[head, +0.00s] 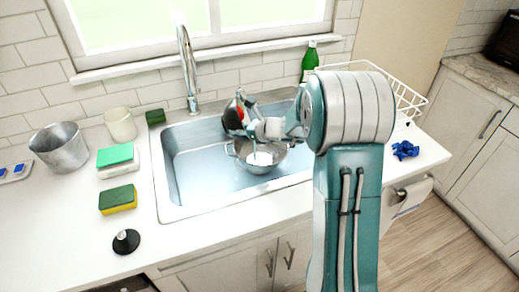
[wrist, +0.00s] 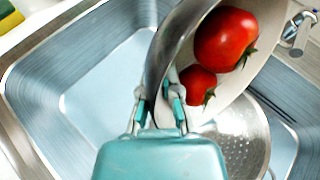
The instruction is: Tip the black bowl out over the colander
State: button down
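The black bowl (head: 233,114) is tilted steeply on its side above the sink. In the wrist view the bowl (wrist: 172,40) has a dark outside and a pale inside, with two red tomatoes (wrist: 225,40) with green stems resting in it. My gripper (wrist: 160,100) is shut on the bowl's rim, one finger on each side of the wall. The metal colander (head: 258,158) sits in the sink below the bowl and to its right in the head view. Its perforated side shows in the wrist view (wrist: 243,140), partly hidden by the bowl and gripper.
The sink (head: 190,165) has a tall faucet (head: 187,65) behind it. Left of it stand a metal bucket (head: 60,148), a cream cup (head: 120,125) and sponges (head: 118,199). A green bottle (head: 309,62) and a white rack (head: 408,98) are at the right. The sink's left half is empty.

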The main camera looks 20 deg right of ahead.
aim_at(235, 119)
jog(key=shift+s+d+r+m+t+y, duration=0.2)
jog(key=shift+d+y, duration=0.1)
jog(key=shift+d, duration=0.2)
jog(key=shift+s+d+r+m+t+y, duration=0.1)
jog(key=shift+d+r+m+t+y, duration=0.15)
jog(key=shift+d, duration=0.25)
jog(key=r+b, duration=0.1)
jog(key=b, duration=0.3)
jog(key=shift+a+r+b, duration=0.1)
jog(key=shift+r+b, duration=0.2)
jog(key=shift+b, duration=0.05)
jog(key=shift+r+p, duration=0.3)
jog(key=shift+r, duration=0.35)
notch_tip(235, 119, down, 3)
jog(key=shift+w+f, duration=0.1)
jog(key=shift+f, duration=0.05)
jog(key=p, duration=0.4)
